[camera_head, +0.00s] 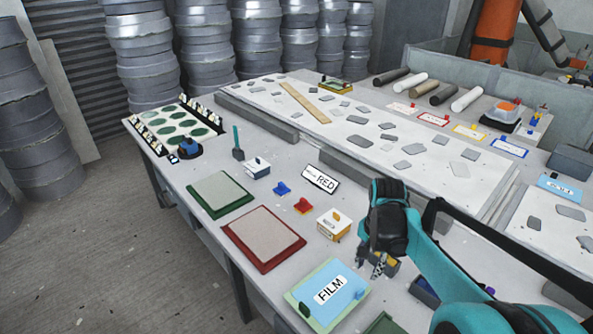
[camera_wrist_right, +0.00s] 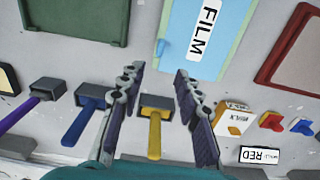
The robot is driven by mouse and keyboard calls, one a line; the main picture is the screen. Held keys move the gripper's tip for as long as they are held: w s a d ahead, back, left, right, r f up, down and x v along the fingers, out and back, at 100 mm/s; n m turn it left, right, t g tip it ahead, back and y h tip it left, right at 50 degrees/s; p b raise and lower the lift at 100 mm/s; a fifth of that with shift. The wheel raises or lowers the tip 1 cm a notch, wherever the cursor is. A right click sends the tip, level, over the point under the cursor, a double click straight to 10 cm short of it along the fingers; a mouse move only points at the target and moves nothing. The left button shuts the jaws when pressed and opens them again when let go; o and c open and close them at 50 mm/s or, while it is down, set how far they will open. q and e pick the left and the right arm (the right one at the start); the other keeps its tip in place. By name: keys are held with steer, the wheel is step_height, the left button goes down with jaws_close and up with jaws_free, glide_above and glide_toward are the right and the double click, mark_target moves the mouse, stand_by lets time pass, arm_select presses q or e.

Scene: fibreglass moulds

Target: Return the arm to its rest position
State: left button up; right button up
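My right arm (camera_head: 435,265), teal and black, comes in from the lower right in the head view. Its gripper (camera_head: 376,264) points down over the table beside the blue FILM board (camera_head: 350,298). In the right wrist view the gripper (camera_wrist_right: 160,78) is open, its two fingers well apart. A tool with a yellow handle (camera_wrist_right: 155,140) and dark head shows between and beyond the fingers, with no visible grip on it. A blue-handled tool (camera_wrist_right: 82,125) lies to its left, partly behind a finger. My left gripper is not in view.
A white and orange box (camera_head: 334,225), a red clip (camera_head: 303,206) and a RED sign (camera_head: 320,180) stand near the gripper. Red-edged (camera_head: 263,238) and green-edged (camera_head: 219,194) panels lie to the left. A long pale slab (camera_head: 400,140) with grey pieces lies behind.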

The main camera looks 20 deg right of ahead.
steer(key=s+a+r+n+t, duration=0.1)
steer(key=s+a+n+t, duration=0.2)
steer(key=a+n, duration=0.3)
steer(key=s+a+r+n+t, duration=0.1)
steer(key=s+a+n+t, duration=0.2)
steer(key=a+n, duration=0.4)
steer(key=a+t, duration=0.1)
steer(key=a, duration=0.4)
steer(key=shift+r+n, duration=0.25)
steer(key=shift+n, duration=0.05)
